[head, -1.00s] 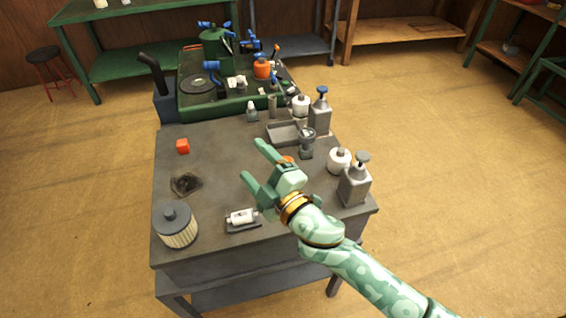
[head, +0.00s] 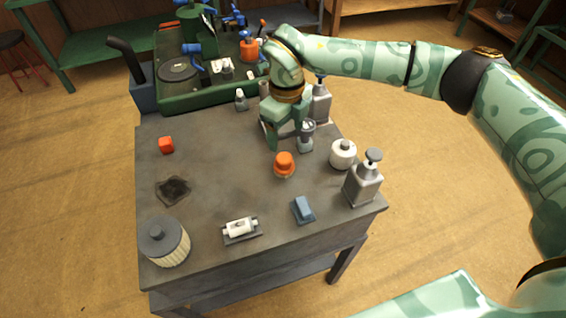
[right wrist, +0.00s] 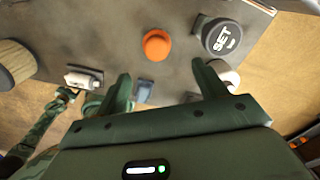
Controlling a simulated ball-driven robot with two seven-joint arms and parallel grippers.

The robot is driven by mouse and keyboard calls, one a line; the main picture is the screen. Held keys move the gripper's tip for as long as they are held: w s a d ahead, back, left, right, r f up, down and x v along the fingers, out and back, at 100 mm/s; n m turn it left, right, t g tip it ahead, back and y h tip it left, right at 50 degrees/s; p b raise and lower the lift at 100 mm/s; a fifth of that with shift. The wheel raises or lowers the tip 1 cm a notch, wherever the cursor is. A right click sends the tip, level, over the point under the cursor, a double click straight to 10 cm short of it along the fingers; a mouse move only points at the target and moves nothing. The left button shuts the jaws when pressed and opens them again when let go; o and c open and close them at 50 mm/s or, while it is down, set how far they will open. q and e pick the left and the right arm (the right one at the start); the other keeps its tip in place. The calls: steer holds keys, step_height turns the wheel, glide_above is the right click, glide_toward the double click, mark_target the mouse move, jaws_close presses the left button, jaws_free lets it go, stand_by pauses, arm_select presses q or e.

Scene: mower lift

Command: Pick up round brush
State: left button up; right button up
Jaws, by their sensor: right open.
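A small round piece with an orange domed top (head: 284,163) and a paler lower rim stands upright on the workbench; it looks like the round brush, though bristles are not clear. It also shows in the right wrist view (right wrist: 157,44). My right gripper (head: 285,140) is just behind it in the head view, pointing down, beside a grey cup-topped tool. Its fingers show apart with nothing held between them in the right wrist view (right wrist: 164,80). The orange piece is apart from the fingers. I cannot make out my left gripper.
On the workbench (head: 225,180), a dark round top marked "SET" (right wrist: 222,37), white jar (head: 343,153), pump bottle (head: 363,180) and blue block (head: 304,210) surround the orange piece. A white spool (head: 240,228) and pleated filter (head: 165,240) stand nearer.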

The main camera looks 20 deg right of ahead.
mark_target(284, 157)
step_height(284, 157, down, 7)
steer(key=shift+r+b, duration=0.2)
steer(key=shift+b, duration=0.4)
steer(key=f, duration=0.1)
steer(key=f+b, duration=0.1)
steer(key=f, duration=0.1)
steer(key=f+b, duration=0.1)
steer(key=f, duration=0.1)
steer(key=shift+a+f, duration=0.25)
steer(key=shift+r, duration=0.1)
steer(key=c, duration=1.1)
steer(key=shift+r, duration=0.1)
